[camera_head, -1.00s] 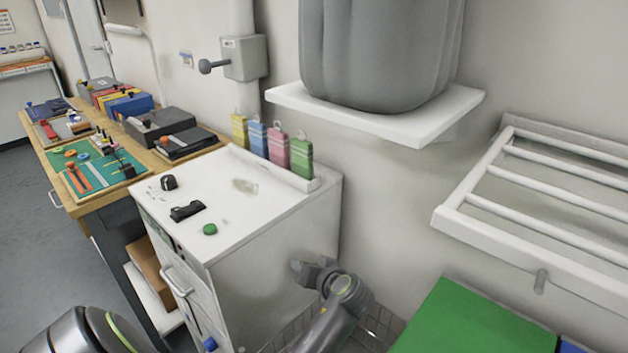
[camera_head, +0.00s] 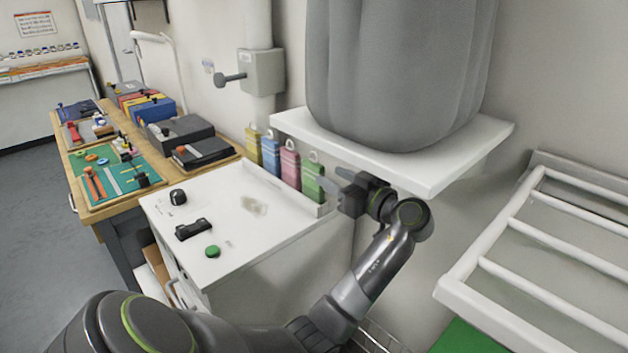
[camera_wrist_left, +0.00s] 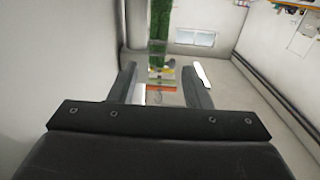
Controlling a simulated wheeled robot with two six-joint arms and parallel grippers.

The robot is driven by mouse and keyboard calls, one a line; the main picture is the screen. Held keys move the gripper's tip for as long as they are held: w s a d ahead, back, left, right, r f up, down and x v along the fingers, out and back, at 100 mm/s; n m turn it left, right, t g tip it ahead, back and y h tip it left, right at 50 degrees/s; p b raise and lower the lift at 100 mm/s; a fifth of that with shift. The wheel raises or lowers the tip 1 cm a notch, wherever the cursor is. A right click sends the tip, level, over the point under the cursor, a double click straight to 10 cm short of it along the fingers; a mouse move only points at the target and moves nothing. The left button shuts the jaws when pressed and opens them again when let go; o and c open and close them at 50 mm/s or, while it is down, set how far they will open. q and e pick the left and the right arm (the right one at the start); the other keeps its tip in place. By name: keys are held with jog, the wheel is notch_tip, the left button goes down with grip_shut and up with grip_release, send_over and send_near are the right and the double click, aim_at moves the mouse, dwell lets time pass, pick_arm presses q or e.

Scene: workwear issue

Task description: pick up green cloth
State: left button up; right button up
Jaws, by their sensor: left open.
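The green cloth (camera_head: 313,182) hangs in the rack at the back edge of the white cabinet, at the right end of a row of coloured cloths. I cannot tell whether a fingertip touches the cloth. My right gripper is not in view.
Pink (camera_head: 290,167), blue (camera_head: 270,155) and yellow (camera_head: 253,145) cloths hang left of the green one. A white shelf (camera_head: 420,165) with a grey bin is close above my gripper. A white rail rack (camera_head: 463,290) is at the right. The cabinet top (camera_head: 235,215) is mostly clear.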

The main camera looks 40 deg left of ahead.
aim_at(322, 171)
pick_arm(q)
jog(key=a+p, duration=0.1)
jog(key=a, duration=0.3)
jog(key=shift+w+a, duration=0.1)
jog(key=shift+w, duration=0.1)
jog(key=a, duration=0.1)
jog(key=a+p, duration=0.1)
jog(key=a, duration=0.1)
jog(key=a+p, duration=0.1)
jog(key=a, duration=0.1)
jog(key=shift+w+a+f, duration=0.15)
jog(key=shift+w, duration=0.25)
jog(key=shift+c, duration=0.8)
grip_shut()
notch_tip(322, 171, up, 8)
jog(key=p, duration=0.4)
jog(key=s+a+f+p, duration=0.1)
jog(key=s+p, duration=0.3)
jog(key=s, duration=1.4)
jog(key=shift+a, duration=0.15)
